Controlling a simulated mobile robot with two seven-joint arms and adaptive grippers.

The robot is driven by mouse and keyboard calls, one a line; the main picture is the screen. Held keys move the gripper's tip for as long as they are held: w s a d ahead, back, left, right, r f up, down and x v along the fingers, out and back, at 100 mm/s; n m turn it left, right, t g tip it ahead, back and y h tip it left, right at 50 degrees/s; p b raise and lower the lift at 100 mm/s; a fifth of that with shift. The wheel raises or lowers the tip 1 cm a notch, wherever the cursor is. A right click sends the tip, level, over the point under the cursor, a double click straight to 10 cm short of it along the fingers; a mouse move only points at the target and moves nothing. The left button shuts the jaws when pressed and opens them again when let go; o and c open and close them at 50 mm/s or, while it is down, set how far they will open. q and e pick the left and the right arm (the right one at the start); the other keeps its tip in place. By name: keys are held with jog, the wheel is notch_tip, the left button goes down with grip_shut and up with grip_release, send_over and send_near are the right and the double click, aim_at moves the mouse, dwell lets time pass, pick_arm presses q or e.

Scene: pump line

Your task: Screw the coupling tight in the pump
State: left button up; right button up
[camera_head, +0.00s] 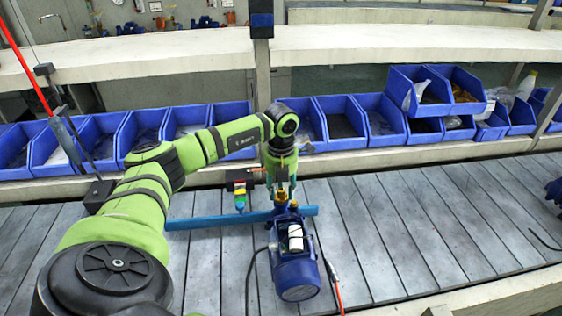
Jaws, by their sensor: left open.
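A blue pump (297,270) stands on the grey slatted bench, with a white part on its top. A brass-coloured coupling (281,197) shows at the pump's far end. My left gripper (281,190) points down over the coupling from the far side, its fingers open on either side of it. I cannot tell whether the fingers touch it. My right gripper is not in view.
A blue bar (240,219) lies across the bench behind the pump. A small coloured device (239,190) stands left of the gripper. Blue bins (340,122) line the back. A black cable and a red hose lie by the pump. The bench right of the pump (400,225) is mostly clear.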

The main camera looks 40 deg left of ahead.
pick_arm(q)
grip_shut()
jog(key=shift+f+m+b, duration=0.1)
jog(key=shift+m+b, duration=0.35)
jog(key=shift+m, duration=1.35)
jog(key=shift+m, duration=0.5)
jog(key=shift+o, duration=1.9)
grip_release()
